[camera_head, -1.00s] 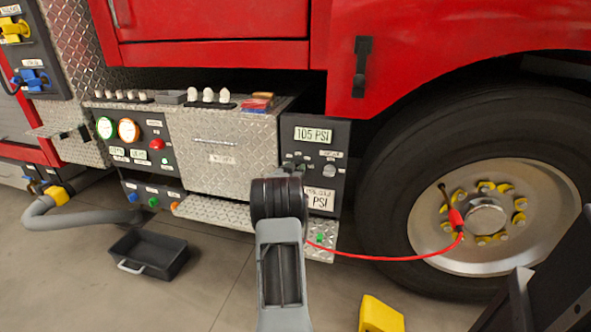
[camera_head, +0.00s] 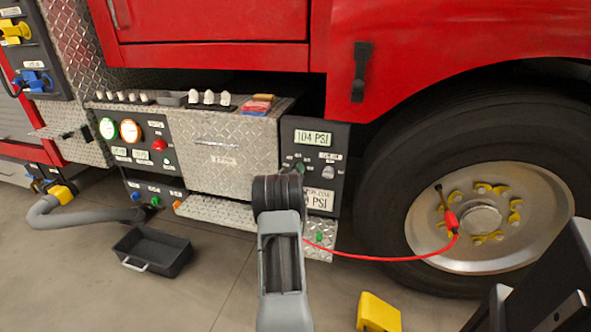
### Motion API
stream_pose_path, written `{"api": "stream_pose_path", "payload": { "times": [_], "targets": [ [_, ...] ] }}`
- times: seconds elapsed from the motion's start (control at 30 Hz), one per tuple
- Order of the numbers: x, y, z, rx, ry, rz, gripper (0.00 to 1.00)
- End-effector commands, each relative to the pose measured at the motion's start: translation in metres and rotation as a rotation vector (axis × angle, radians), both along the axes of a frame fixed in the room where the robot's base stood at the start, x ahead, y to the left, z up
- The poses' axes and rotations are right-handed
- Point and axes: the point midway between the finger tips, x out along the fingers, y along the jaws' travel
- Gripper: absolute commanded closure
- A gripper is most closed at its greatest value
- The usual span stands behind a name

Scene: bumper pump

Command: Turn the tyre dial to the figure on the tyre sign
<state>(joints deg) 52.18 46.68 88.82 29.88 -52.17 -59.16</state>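The dark tyre panel (camera_head: 341,150) is on the truck's side, left of the wheel. Its upper readout (camera_head: 312,138) reads 104 PSI. A lower white tyre sign (camera_head: 320,200) ends in "0 PSI"; the front of its figure is hidden by my arm. A small dark, greenish part (camera_head: 298,166) shows at the panel's left, just above my wrist; I cannot tell whether it is the tyre dial. My arm's wrist stands in front of the panel's lower left. It covers my gripper, so its fingers and any contact cannot be made out.
A red hose (camera_head: 385,258) runs from the step to the wheel (camera_head: 480,217). A yellow chock (camera_head: 379,312) and a dark tray (camera_head: 151,250) are on the floor. A drawer front (camera_head: 222,150) and gauge panel (camera_head: 148,140) are left of the tyre panel.

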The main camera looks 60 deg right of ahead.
Motion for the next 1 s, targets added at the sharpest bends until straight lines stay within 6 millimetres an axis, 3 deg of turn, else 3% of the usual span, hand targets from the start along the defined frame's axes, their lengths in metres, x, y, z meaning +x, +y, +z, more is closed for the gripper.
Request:
{"api": "stream_pose_path", "payload": {
  "times": [0.3, 0.8, 0.83, 1.0],
  "targets": [
    [0.0013, 0.0016, -0.0024, -0.025, 0.094, 0.003, 0.76],
    [0.0015, 0.0018, -0.0034, -0.028, 0.108, 0.005, 0.76],
    [0.0015, 0.0018, -0.0034, -0.028, 0.108, 0.005, 0.49],
    [-0.0002, 0.0004, -0.0027, -0.030, 0.106, 0.001, 0.33]
  ]
}}
